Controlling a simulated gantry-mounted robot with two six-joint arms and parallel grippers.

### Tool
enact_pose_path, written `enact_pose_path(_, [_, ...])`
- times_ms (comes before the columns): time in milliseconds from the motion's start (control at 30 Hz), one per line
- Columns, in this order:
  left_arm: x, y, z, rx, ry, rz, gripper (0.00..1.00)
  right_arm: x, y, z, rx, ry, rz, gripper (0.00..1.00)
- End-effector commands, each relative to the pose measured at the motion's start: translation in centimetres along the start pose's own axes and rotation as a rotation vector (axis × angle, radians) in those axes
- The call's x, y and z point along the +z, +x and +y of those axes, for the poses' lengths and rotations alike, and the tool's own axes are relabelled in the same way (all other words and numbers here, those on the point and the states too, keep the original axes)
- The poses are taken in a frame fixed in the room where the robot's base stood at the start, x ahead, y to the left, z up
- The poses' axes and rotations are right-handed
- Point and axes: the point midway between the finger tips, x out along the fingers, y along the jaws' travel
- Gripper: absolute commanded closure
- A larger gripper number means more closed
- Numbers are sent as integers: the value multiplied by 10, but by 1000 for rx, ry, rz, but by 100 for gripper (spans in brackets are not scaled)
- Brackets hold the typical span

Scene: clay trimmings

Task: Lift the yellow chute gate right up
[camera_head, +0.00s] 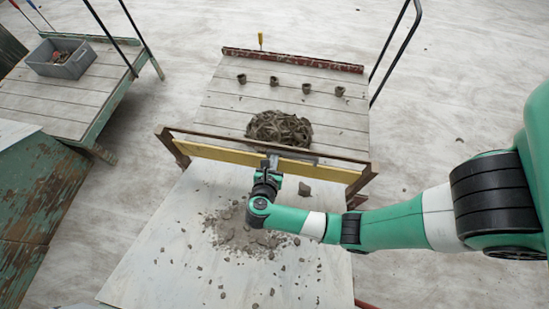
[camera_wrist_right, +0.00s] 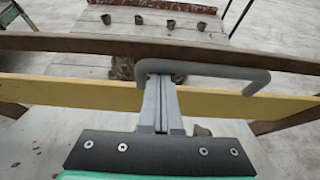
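The yellow chute gate (camera_head: 220,153) is a long board across the chute between two rusty brown posts, under a brown crossbar (camera_head: 330,158). It also crosses the right wrist view (camera_wrist_right: 70,93). A grey U-shaped handle (camera_wrist_right: 225,72) stands out from it. My right gripper (camera_head: 270,163) is at the middle of the gate. In the right wrist view its fingers (camera_wrist_right: 160,80) are together, their tips at the left part of the handle's bar. I cannot tell whether they touch it. The gate's lower edge is partly hidden behind my gripper. My left gripper is out of view.
A heap of clay trimmings (camera_head: 279,129) lies on the plank table behind the gate, with several small dark pots further back. Clay crumbs (camera_head: 235,234) are scattered on the pale board (camera_head: 165,255) in front. A grey bin (camera_head: 61,60) stands on a side table.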

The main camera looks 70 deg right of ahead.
Motion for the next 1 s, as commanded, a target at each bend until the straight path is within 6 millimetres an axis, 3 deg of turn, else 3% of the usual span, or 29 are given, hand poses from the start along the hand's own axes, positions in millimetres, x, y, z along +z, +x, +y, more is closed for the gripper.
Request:
enact_pose_path(233, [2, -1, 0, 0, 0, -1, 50, -1, 0, 1, 2, 2, -2, 100])
enact_pose_path(367, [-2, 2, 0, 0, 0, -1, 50, 1, -10, 2, 4, 1, -2, 100])
enact_pose_path(800, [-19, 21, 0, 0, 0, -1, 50, -1, -104, 1, 6, 0, 1, 100])
enact_pose_path(1000, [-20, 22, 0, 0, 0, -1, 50, -2, -117, 0, 1, 1, 1, 100])
